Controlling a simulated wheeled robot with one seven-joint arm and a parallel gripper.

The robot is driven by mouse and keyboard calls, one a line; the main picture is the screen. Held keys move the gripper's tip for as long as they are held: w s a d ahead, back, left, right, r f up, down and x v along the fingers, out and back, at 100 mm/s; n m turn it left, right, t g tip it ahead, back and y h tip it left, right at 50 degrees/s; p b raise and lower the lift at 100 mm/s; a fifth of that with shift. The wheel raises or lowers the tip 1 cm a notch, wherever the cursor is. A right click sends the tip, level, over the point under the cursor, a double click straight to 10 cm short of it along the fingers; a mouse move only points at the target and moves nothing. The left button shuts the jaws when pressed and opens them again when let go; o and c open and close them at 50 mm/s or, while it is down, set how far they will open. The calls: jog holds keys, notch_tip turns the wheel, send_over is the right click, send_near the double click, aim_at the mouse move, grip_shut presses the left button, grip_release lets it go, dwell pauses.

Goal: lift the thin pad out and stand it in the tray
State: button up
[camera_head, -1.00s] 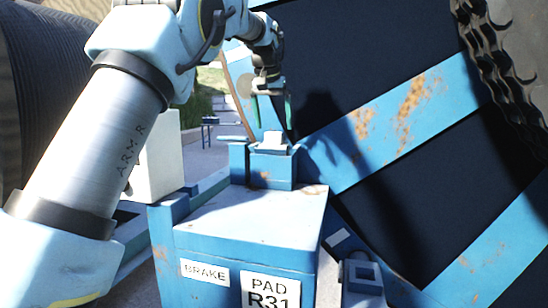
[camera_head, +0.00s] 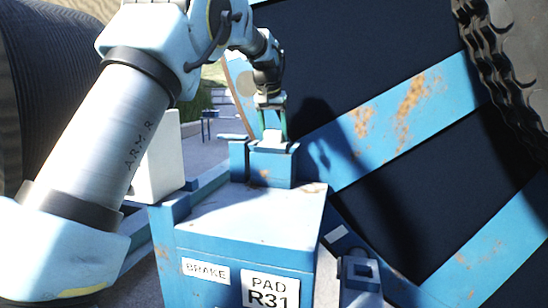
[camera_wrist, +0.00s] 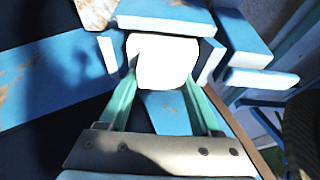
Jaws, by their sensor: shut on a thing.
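A pale pad (camera_head: 272,136) sits upright in a blue holder (camera_head: 270,168) behind the brake box, with its upper part showing. Its white face shows in the wrist view (camera_wrist: 162,62). My gripper (camera_head: 274,132) has come down over it from above. Its green fingers are on the two sides of the pad in the wrist view (camera_wrist: 163,78), shut on it. The pad's lower part is hidden in the holder. I cannot make out for certain which thing is the tray.
The blue brake box (camera_head: 250,215), labelled PAD R31, stands in front. The big blue, rusty reel flange (camera_head: 390,125) rises close on the right. A small blue frame (camera_head: 360,272) sits low beside the box. A small table (camera_head: 209,120) stands far behind.

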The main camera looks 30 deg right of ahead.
grip_shut()
jog(key=shift+r, duration=0.2)
dwell(0.5)
notch_tip(320, 180, up, 11)
jog(key=s+a+b, duration=1.1)
jog(key=s+a, duration=0.1)
jog(key=s, duration=0.1)
jog(key=shift+a+r, duration=0.15)
jog(key=shift+r, duration=0.25)
jog(key=shift+s+r, duration=0.1)
dwell(0.5)
jog(key=shift+r+p, duration=0.4)
jog(key=shift+p, duration=0.15)
